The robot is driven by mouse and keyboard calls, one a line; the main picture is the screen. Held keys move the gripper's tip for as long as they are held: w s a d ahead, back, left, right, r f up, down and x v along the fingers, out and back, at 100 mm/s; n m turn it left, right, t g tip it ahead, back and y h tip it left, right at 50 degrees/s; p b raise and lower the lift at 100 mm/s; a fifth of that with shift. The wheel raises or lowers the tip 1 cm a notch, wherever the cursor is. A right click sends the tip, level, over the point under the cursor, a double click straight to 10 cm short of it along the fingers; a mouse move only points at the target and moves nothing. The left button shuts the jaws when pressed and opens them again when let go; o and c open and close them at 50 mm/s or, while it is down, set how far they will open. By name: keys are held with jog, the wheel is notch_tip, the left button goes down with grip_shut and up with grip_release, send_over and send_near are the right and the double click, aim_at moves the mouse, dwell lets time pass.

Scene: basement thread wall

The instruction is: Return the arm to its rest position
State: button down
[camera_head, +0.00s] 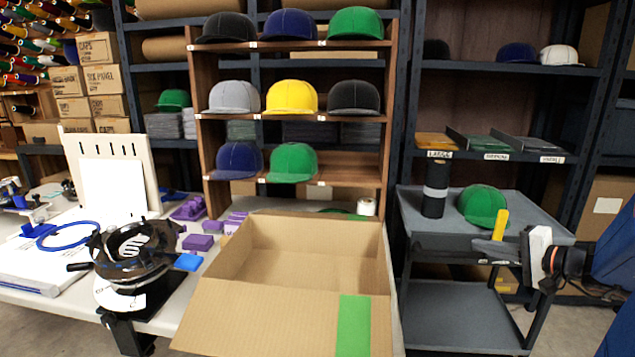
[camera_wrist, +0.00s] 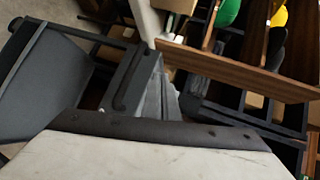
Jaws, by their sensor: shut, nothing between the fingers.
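My gripper (camera_head: 495,248) is at the right of the head view, by the front right of the grey cart (camera_head: 420,235). Its white wrist body (camera_head: 538,255) and dark arm link come in from the right. The gripper looks shut and empty. A yellow piece (camera_head: 501,224) stands up beside it; I cannot tell whether it is part of the gripper. In the wrist view a pale surface with a dark edge fills the bottom, and the fingertips are not clear.
A green cap (camera_head: 482,206) and a black cylinder (camera_head: 434,190) are on the cart. An open cardboard box (camera_head: 250,310) stands on the table left of it. A wooden cap shelf (camera_head: 197,130) is behind the box. Floor shows at right (camera_head: 570,330).

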jog(key=s+a+f+n+g, duration=0.25)
jog(key=s+a+g, duration=0.2)
jog(key=a, duration=0.45)
jog(key=s+a+f+n+g, duration=0.2)
jog(key=s+a+n+g, duration=0.15)
jog(key=s+a, duration=0.45)
jog(key=s+a+f+n+h, duration=0.1)
jog(key=s+n+h, duration=0.4)
jog(key=s, duration=0.6)
jog(key=shift+a+f+n+h, duration=0.25)
jog(key=shift+f+n+h, duration=0.15)
jog(key=shift+h, duration=0.3)
